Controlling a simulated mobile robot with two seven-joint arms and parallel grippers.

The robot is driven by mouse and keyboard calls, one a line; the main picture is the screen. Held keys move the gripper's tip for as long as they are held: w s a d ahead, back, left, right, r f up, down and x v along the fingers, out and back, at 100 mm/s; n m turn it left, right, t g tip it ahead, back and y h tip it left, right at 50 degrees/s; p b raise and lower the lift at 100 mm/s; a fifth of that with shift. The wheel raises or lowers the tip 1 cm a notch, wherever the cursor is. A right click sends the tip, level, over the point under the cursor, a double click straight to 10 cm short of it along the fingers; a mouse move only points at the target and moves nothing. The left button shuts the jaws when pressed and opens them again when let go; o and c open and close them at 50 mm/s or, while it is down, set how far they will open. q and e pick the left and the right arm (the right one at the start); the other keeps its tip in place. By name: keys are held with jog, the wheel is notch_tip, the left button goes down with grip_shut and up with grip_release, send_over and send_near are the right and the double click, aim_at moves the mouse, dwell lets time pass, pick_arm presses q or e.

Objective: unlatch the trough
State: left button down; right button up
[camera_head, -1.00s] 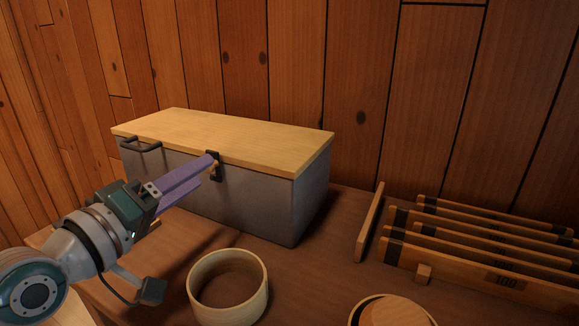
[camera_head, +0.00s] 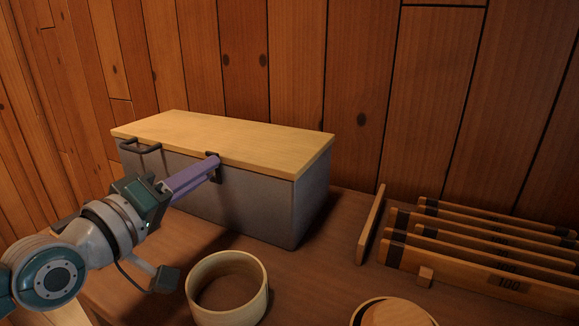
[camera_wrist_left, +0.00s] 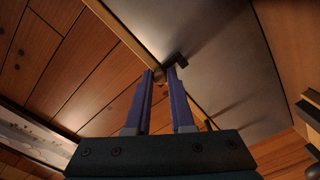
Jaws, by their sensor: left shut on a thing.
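The trough (camera_head: 250,192) is a grey box with a pale wooden lid (camera_head: 225,138) lying flat on it. A dark latch (camera_head: 217,177) sits on its front face just below the lid edge; it also shows in the left wrist view (camera_wrist_left: 179,60). My left gripper (camera_head: 215,166) reaches in from the left with its purple fingers at the latch. In the left wrist view its fingertips are on either side of the latch's small wooden knob (camera_wrist_left: 160,76), shut on it. The fingers mostly hide the knob in the head view. My right gripper is out of view.
A plank wall stands close behind.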

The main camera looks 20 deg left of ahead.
pick_arm(q)
jog(key=shift+m, duration=0.3)
jog(key=shift+d+f+m+p, duration=0.1)
jog(key=shift+d+m+p, duration=0.15)
jog(key=shift+m, duration=0.35)
jog(key=shift+d+f+m+p, duration=0.15)
jog(key=shift+m+p, duration=0.15)
jog(key=shift+m, duration=0.3)
jog(key=m, duration=0.2)
jog(key=shift+d+f+m, duration=0.25)
jog(key=shift+m, duration=0.15)
jog(key=m, duration=0.3)
jog(key=shift+s+d+f+p, duration=0.1)
jog(key=shift+d+f+p, duration=0.2)
jog(key=shift+f, duration=0.1)
jog(key=shift+f+m, duration=0.35)
jog(key=shift+m, duration=0.95)
jog(key=c, duration=0.8)
grip_release()
